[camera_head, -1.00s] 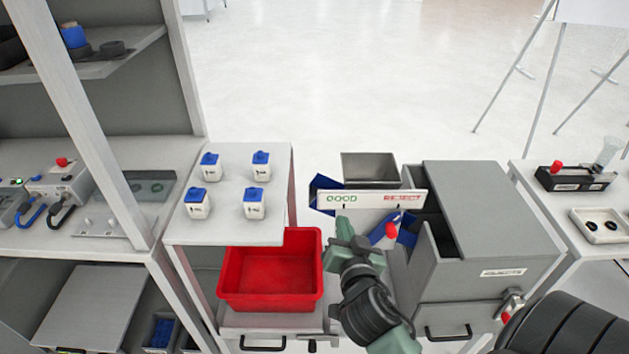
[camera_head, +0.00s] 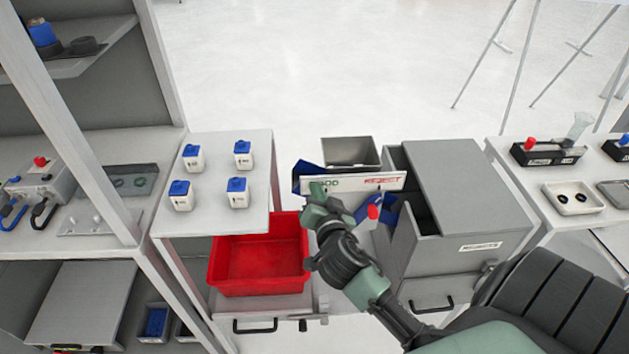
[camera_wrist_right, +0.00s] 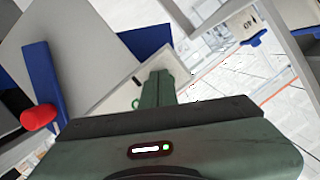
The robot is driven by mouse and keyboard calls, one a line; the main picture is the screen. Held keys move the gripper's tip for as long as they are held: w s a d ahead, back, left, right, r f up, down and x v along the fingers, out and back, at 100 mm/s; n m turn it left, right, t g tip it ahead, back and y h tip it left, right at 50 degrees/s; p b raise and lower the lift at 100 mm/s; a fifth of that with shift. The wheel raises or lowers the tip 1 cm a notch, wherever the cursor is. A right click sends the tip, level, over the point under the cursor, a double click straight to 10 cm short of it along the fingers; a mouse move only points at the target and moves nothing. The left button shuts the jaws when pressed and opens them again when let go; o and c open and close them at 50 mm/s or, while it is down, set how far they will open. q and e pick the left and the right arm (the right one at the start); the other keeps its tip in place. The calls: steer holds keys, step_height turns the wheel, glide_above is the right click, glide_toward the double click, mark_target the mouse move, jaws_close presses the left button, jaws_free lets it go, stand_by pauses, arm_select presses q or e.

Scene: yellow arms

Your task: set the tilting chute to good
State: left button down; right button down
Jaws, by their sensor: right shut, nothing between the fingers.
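The tilting chute has a white label plate (camera_head: 350,185) reading GOOD on the left and REJECT on the right. Its blue lever (camera_head: 363,212) carries a red knob (camera_head: 373,212) below the REJECT side. My right gripper (camera_head: 314,192) is shut and empty in front of the plate's left end, covering part of GOOD. In the right wrist view the shut fingers (camera_wrist_right: 157,88) are in front of the plate (camera_wrist_right: 115,95). There the red knob (camera_wrist_right: 38,117) and blue lever (camera_wrist_right: 42,75) are at the left, apart from the fingers. My left gripper is not in view.
A red bin (camera_head: 255,267) sits left of my right arm. A grey rejects box (camera_head: 465,190) stands close on the right. A grey hopper (camera_head: 351,151) is behind the plate. Several blue-capped bottles (camera_head: 238,192) stand on the left table (camera_head: 214,215).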

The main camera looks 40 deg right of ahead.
mark_target(308, 183)
steer(key=x, duration=0.3)
steer(key=shift+w+d+f, duration=0.1)
steer(key=shift+w, duration=0.1)
steer(key=shift+w+a+f+n, duration=0.3)
steer(key=shift+a+f, duration=0.2)
steer(key=shift+f, duration=0.05)
steer(key=w+a+f+n+g+h+b, duration=0.1)
steer(key=a+f+n+b, duration=0.4)
steer(key=f+b, duration=0.5)
steer(key=shift+w+a+f+n+g+h+b, duration=0.25)
steer(key=shift+w+n+g+h+b, duration=0.25)
steer(key=shift+w+n+h, duration=0.55)
steer(key=shift+w+y, duration=0.2)
steer(key=shift+y, duration=0.05)
